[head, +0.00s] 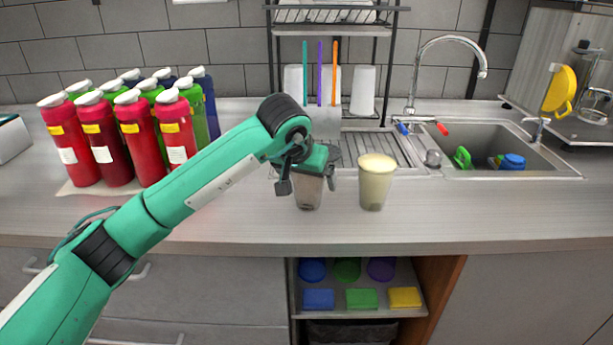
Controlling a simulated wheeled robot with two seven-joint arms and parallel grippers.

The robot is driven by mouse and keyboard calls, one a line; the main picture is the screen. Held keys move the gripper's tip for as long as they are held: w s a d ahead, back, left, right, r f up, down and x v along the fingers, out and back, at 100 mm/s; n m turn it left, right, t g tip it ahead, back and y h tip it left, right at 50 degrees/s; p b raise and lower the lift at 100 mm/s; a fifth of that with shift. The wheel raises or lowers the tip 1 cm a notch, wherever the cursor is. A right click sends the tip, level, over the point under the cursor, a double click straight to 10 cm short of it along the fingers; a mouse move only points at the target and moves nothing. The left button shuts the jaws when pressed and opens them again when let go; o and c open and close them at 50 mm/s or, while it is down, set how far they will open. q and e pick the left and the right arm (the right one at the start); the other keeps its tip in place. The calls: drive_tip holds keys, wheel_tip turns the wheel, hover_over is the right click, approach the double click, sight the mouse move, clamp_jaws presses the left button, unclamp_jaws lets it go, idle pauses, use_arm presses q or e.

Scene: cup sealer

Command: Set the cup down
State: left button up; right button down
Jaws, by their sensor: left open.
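My left gripper (309,185) reaches in from the left over the counter, with its fingers either side of a brown-tinted clear cup (308,197). The cup is upright and appears to rest on the counter (240,215); the gripper hides its upper part. The gripper is open, and I cannot tell whether a finger touches the cup. A second cup (374,188), pale yellow with a light top, stands upright just right of the gripper, apart from it. My right gripper is not in view.
Several red, green and blue bottles (125,135) stand on the counter at left. Behind the cups are a rack (333,32) with upright coloured straws and a drainboard (385,150). The sink (500,147) and faucet (412,80) are at right. The counter's front edge is close before the cups.

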sight(303, 199)
use_arm(q)
drive_tip(key=shift+r, duration=0.35)
drive_tip(key=v, duration=0.3)
drive_tip(key=shift+s+a+r, duration=0.1)
drive_tip(key=shift+a+r, duration=0.05)
drive_tip(key=v, duration=0.8)
drive_tip(key=shift+b, duration=0.35)
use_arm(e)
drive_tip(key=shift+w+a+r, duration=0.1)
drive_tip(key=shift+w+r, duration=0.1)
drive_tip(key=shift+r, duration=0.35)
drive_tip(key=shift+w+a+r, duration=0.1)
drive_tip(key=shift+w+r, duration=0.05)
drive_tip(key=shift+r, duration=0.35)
use_arm(q)
drive_tip(key=shift+s, duration=0.1)
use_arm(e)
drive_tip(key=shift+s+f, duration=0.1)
